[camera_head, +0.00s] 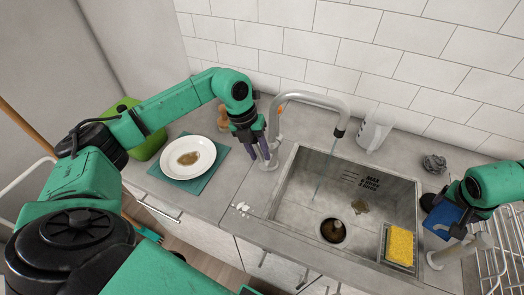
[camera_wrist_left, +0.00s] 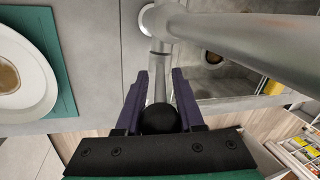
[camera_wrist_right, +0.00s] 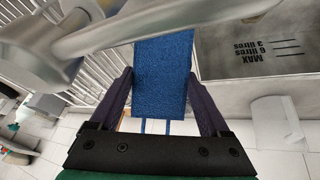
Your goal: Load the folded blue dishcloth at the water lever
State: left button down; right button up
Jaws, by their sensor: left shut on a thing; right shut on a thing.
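The folded blue dishcloth (camera_head: 441,218) is in my right gripper (camera_head: 450,207), over the right rim of the sink. In the right wrist view the cloth (camera_wrist_right: 163,75) hangs between the two fingers (camera_wrist_right: 163,100). My left gripper (camera_head: 262,146) is at the left of the sink, by the base of the grey tap. In the left wrist view the water lever (camera_wrist_left: 159,62) runs between its purple fingers (camera_wrist_left: 160,85), and the gripper is shut on it. A thin pale streak, like water, falls from the tap spout (camera_head: 342,127) into the sink.
The steel sink (camera_head: 290,195) has a drain, brown residue and a yellow sponge (camera_head: 401,245) in a holder. A metal post (camera_head: 440,257) stands near the cloth. A plate (camera_head: 188,157) lies left; a white bottle (camera_head: 374,132) and scourer (camera_head: 434,163) stand behind.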

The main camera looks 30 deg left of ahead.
pick_arm(q)
jog(key=shift+d+r+y, duration=0.25)
jog(key=shift+d+y, duration=0.1)
jog(key=shift+y, duration=0.05)
pick_arm(e)
jog(key=shift+r, duration=0.35)
pick_arm(q)
jog(key=shift+d+f+y, duration=0.1)
jog(key=shift+f+y, duration=0.05)
jog(key=shift+y, duration=0.25)
jog(key=c, duration=0.7)
grip_release()
jog(key=shift+o, duration=0.6)
jog(key=shift+w, duration=0.1)
pick_arm(e)
jog(key=shift+w+f, duration=0.1)
jog(key=shift+d, duration=0.1)
pick_arm(q)
jog(key=r+b, duration=0.1)
jog(key=r, duration=0.6)
jog(key=a+r+b, duration=0.1)
jog(key=r, duration=0.3)
jog(key=shift+s+r+b, duration=0.25)
jog(key=shift+s+b, duration=0.05)
pick_arm(e)
notch_tip(320, 180, down, 3)
jog(key=shift+r, duration=0.1)
pick_arm(q)
jog(key=shift+r, duration=0.2)
